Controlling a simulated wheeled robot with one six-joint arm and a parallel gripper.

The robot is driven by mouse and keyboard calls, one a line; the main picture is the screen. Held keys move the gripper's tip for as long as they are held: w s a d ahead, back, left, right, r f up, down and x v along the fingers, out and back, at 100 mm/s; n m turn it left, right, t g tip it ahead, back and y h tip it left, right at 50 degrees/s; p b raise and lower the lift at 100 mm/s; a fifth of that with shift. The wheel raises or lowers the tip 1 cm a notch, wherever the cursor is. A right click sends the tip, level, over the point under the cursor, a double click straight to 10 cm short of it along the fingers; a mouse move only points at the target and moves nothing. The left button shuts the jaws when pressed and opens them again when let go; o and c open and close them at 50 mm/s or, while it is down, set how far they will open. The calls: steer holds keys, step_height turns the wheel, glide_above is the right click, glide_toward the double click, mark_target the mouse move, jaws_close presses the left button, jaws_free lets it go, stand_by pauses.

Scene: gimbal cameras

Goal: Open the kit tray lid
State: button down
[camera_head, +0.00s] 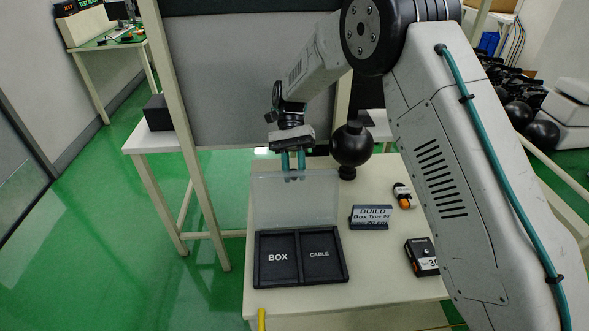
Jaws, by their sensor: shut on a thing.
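The kit tray (301,283) is a black tray on the white table, with two compartments marked BOX and CABLE. Its translucent lid (295,204) stands raised at the tray's back edge, leaving both compartments uncovered. My gripper (293,175) points down at the lid's upper edge, with its teal fingers shut on the lid. The exact contact between the fingertips and the lid is small in this view.
A black sphere on a stand (351,146) is close behind the lid. A grey panel (240,85) rises behind the table (385,290).

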steer(key=shift+a, duration=0.25)
steer(key=c, duration=1.5)
jaws_free()
steer(key=o, duration=0.3)
steer(key=shift+a+f, duration=0.1)
steer(key=shift+a, duration=0.1)
steer(key=shift+o, duration=0.2)
steer(key=shift+w+d, duration=0.1)
steer(key=shift+d, duration=0.2)
steer(key=v, duration=0.7)
steer(key=shift+w+r, duration=0.3)
